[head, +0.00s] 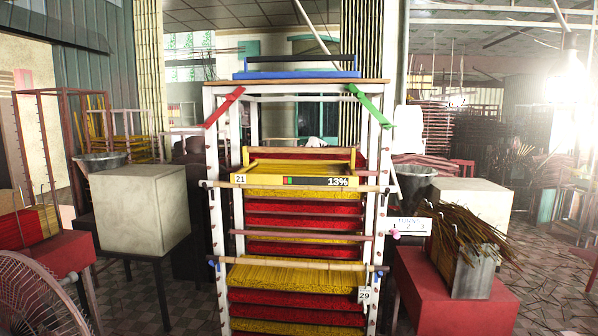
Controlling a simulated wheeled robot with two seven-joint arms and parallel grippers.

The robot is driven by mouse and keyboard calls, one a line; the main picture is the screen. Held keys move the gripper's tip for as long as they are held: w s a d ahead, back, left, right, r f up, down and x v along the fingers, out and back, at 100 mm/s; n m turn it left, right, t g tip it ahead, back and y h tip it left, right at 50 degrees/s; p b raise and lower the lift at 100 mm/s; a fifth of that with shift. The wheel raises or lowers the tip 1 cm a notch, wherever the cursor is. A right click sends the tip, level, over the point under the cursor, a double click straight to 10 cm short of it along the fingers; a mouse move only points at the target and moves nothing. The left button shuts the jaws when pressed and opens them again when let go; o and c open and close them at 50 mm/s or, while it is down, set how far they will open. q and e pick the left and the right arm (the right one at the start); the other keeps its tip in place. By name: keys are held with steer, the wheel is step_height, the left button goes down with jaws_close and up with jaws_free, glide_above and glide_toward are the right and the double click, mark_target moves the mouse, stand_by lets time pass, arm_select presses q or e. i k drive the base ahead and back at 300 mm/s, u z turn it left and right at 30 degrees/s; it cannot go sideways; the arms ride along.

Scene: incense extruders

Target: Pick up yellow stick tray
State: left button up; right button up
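A white rack (213,150) stands in the middle of the head view and holds stacked trays of yellow and red sticks. A yellow stick tray (300,193) sits in its upper part, with a tag reading 21 and a dark strip reading 13% along its front. Another yellow stick tray (295,275) sits lower, near a tag (364,295) reading 29. Red stick layers (300,221) lie between the yellow ones. Neither of my grippers shows in the view.
A blue tray (297,74) lies on the rack's top. Red (224,107) and green (371,106) bars slant at its upper corners. A pale block (138,210) stands left; a red table (450,300) with a bin of dark sticks (465,240) stands right. A fan (40,300) is front left.

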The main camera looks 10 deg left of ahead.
mark_target(308, 173)
steer(key=z, duration=2.1)
steer(key=i, duration=1.2)
steer(key=u, duration=2.05)
